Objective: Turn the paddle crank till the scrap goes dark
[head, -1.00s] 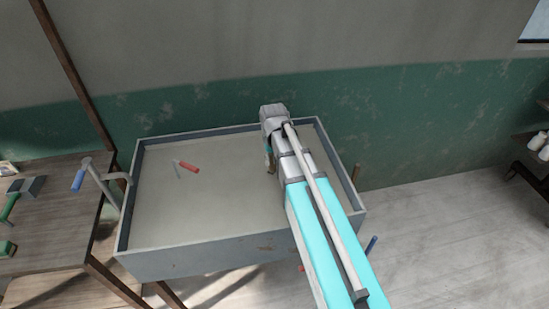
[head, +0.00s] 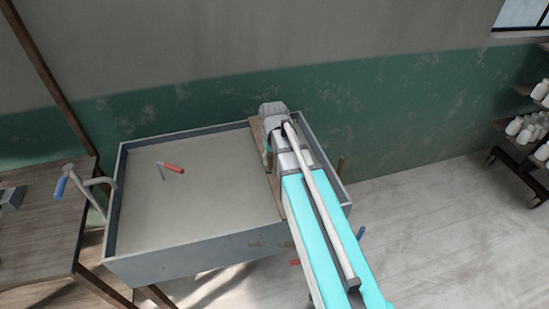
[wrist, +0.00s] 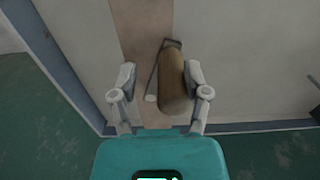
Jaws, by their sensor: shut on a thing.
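In the wrist view, my gripper (wrist: 160,70) has its two fingers on either side of a brown wooden handle (wrist: 173,85), shut on it. A thin dark bar shows just left of the handle; I take this to be the paddle crank. In the head view, my arm hides my gripper and the handle, over the right part of a grey tub (head: 195,257). The scrap in the tub (head: 205,200) is a pale grey-beige, with no dark area showing. A wooden board (head: 262,150) crosses the tub beside my arm.
A shelf rack (head: 520,165) stands far right. Floor right of the tub is clear.

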